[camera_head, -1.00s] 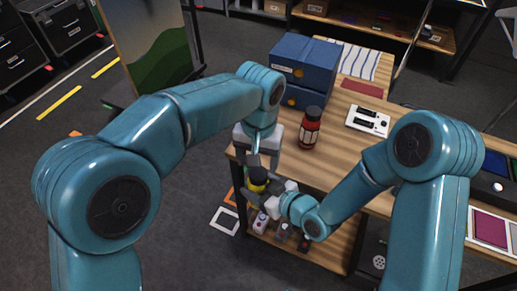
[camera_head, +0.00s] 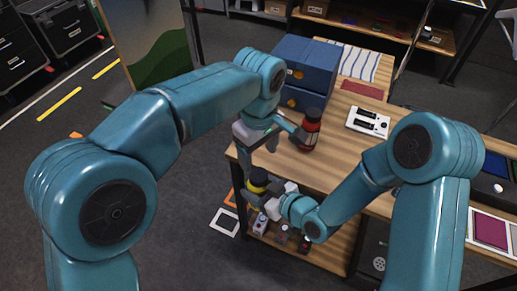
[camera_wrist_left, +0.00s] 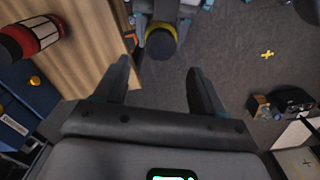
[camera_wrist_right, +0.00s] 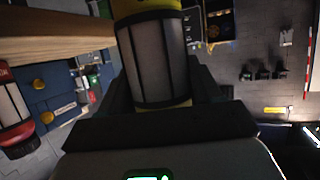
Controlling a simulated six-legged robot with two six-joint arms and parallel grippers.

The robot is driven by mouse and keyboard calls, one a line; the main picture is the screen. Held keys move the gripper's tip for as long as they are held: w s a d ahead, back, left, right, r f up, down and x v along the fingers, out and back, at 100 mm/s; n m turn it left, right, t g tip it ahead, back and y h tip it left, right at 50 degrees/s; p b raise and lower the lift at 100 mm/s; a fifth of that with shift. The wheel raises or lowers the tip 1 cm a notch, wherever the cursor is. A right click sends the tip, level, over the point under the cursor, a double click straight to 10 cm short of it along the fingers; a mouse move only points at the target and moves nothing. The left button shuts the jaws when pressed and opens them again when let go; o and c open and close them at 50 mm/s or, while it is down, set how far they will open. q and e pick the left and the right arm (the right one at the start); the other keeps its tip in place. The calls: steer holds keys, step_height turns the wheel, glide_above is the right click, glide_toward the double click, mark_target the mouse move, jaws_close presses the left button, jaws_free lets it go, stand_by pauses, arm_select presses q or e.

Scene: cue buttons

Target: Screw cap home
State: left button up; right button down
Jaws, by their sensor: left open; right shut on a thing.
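A bottle with yellow bands and a pale, dark-striped body (camera_wrist_right: 160,60) is held upright in my right gripper (camera_head: 270,203), beside the table's front left edge. Its black cap (camera_head: 258,175) sits on top, above a yellow band. The cap also shows in the left wrist view (camera_wrist_left: 160,43), ahead of my left fingers. How tightly it sits cannot be told. My left gripper (camera_head: 272,148) is open and empty, above the cap and apart from it. Its two fingers (camera_wrist_left: 155,88) are spread wide.
A red jar with a dark lid (camera_head: 310,130) stands on the wooden table (camera_head: 330,165), close to my left gripper. Blue drawer boxes (camera_head: 303,65) are behind it. A white device (camera_head: 367,121) lies to the right. Several small items stand on the lower shelf (camera_head: 325,250).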

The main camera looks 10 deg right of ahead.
mark_target(259, 175)
arm_select(q)
step_height(259, 175, down, 8)
steer(key=shift+r, duration=0.1)
steer(key=shift+c, duration=0.3)
steer(key=c, duration=1)
steer(key=m, duration=0.6)
steer(key=shift+m, duration=0.4)
steer(key=shift+c, duration=0.2)
steer(key=m, duration=1.7)
steer(key=shift+s+m, duration=0.1)
steer(key=shift+m, duration=0.2)
steer(key=o, duration=1.1)
steer(key=shift+c, duration=0.2)
steer(key=shift+o, duration=0.6)
steer(key=shift+d, duration=0.1)
